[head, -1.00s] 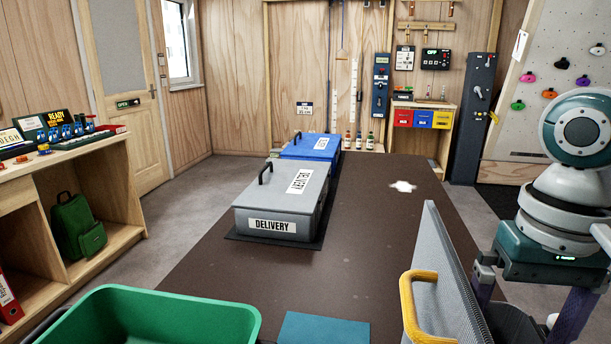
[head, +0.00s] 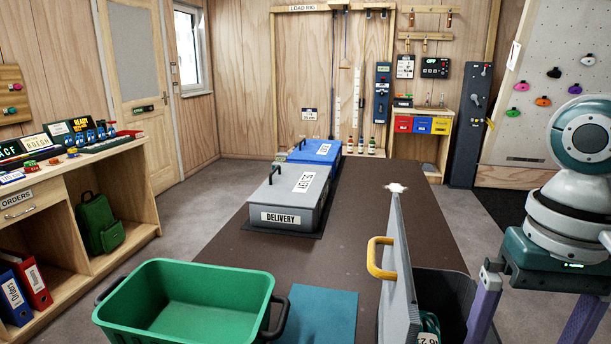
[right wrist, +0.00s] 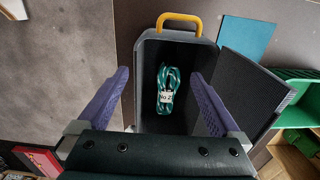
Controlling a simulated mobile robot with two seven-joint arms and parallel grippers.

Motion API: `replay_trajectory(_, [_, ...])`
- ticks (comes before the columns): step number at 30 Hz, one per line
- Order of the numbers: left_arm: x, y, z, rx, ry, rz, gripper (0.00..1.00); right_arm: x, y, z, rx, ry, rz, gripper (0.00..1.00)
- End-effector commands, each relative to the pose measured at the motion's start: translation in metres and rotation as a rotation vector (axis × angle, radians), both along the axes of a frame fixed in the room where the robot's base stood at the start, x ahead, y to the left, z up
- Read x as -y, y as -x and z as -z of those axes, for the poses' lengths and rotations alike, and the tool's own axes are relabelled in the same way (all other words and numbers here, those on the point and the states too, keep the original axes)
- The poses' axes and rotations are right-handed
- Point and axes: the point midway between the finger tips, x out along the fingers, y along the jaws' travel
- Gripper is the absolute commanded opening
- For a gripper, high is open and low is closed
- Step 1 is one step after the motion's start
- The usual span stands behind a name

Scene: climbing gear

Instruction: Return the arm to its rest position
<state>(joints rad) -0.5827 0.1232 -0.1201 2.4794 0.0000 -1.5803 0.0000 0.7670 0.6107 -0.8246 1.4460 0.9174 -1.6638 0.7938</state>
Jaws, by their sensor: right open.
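My right gripper (right wrist: 160,78) is open and empty. In the head view its arm comes in at the right edge, with its two purple fingers (head: 484,305) pointing down beside an open grey bin (head: 458,292). In the right wrist view the fingers spread above the bin (right wrist: 147,52). A teal coiled rope (right wrist: 168,80) with a white tag lies inside, apart from the fingers. The rope (head: 429,325) is partly hidden by the bin's raised lid in the head view. My left gripper is not in view.
A green crate (head: 185,265) and teal mat (head: 322,318) are near the front. A grey delivery case (head: 287,216) and blue case (head: 316,150) lie behind on the dark brown surface (head: 345,235). Wooden shelving (head: 125,260) stands left. The brown surface's middle right is clear.

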Motion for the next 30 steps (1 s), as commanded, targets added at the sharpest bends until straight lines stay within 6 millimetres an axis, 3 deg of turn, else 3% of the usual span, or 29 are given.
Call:
replay_trajectory(11, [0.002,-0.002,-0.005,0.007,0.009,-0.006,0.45,-0.059,0.041,0.031,0.057,-0.081,-0.257,1.00])
replay_trajectory(20, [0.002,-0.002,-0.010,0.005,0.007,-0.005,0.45,-0.103,0.094,0.039,0.187,-0.166,-0.431,1.00])
replay_trajectory(24, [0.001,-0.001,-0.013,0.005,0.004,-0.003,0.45,-0.101,0.123,0.033,0.265,-0.155,-0.452,1.00])
replay_trajectory(30, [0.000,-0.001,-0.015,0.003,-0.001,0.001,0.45,-0.074,0.156,0.022,0.315,-0.070,-0.430,1.00])
